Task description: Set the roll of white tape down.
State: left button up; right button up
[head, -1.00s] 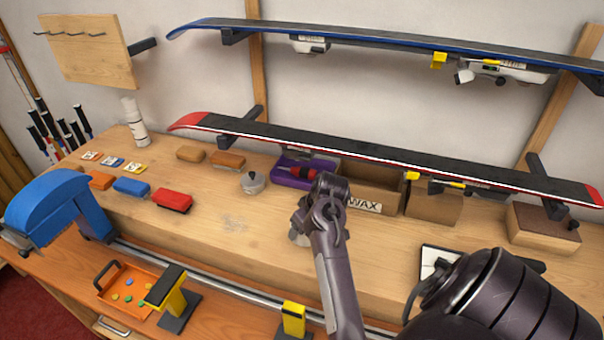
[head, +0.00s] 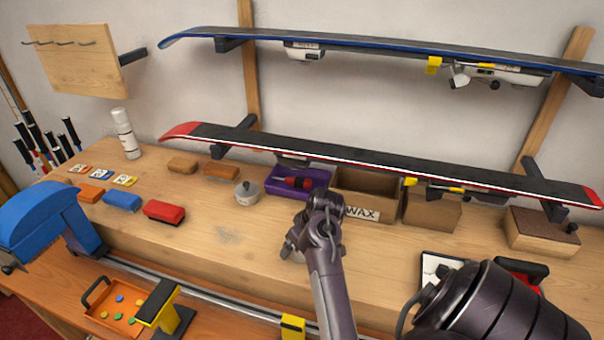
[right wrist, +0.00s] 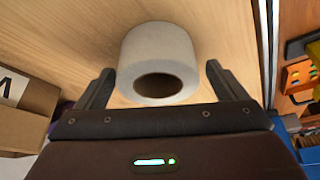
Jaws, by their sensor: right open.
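The roll of white tape (right wrist: 160,48) rests on the wooden bench top in the right wrist view, its dark round hole facing my gripper. My right gripper (right wrist: 158,72) is open, one finger on each side of the roll, with a visible gap at both sides. In the head view my right gripper (head: 299,236) is low over the bench in front of the wax box, and it hides most of the roll. My left gripper is not in view.
A cardboard wax box (head: 378,186), a purple tray (head: 284,187) and a small round tin (head: 247,193) stand behind. A red-tipped ski (head: 350,161) hangs above them. A red-and-black brush (head: 164,212) lies left.

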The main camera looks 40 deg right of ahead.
jog(key=shift+r, duration=0.15)
jog(key=b+v, duration=0.2)
jog(key=v, duration=1)
jog(key=shift+r, duration=0.1)
